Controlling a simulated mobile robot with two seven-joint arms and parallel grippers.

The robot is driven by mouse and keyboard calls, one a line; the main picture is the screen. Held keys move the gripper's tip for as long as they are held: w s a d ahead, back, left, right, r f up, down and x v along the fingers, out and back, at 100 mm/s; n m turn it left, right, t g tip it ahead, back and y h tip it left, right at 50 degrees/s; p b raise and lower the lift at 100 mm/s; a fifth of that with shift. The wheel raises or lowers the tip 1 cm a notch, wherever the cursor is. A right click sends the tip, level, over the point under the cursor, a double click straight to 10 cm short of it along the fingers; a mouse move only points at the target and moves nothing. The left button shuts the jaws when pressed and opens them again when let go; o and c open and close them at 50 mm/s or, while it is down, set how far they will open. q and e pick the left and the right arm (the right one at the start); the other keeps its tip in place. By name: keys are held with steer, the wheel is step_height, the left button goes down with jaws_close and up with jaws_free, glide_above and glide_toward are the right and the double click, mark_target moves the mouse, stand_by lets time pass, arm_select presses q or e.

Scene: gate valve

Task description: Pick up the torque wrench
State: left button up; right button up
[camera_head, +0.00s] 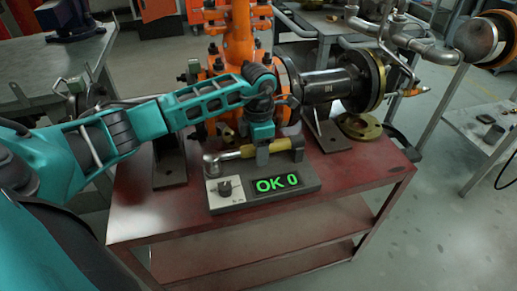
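The torque wrench (281,146) has a yellow handle and a metal head at its left end. It lies across the back of a grey tester (305,202) whose display reads green "OK 0". My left gripper (262,158) points down over the wrench's middle, with a finger in front of the handle. The far finger is hidden, so I cannot tell whether it grips the handle. My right gripper is out of view.
The tester stands on a dark red table (372,170). Behind it are an orange valve (239,35) and a black flanged pipe (330,84) on supports. A brass ring (360,126) lies at the back right. The table's front right is clear.

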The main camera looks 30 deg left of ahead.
arm_select(q)
jaws_close()
stand_by(0.5)
steer(key=shift+w+r, duration=0.1)
steer(key=shift+r, duration=0.05)
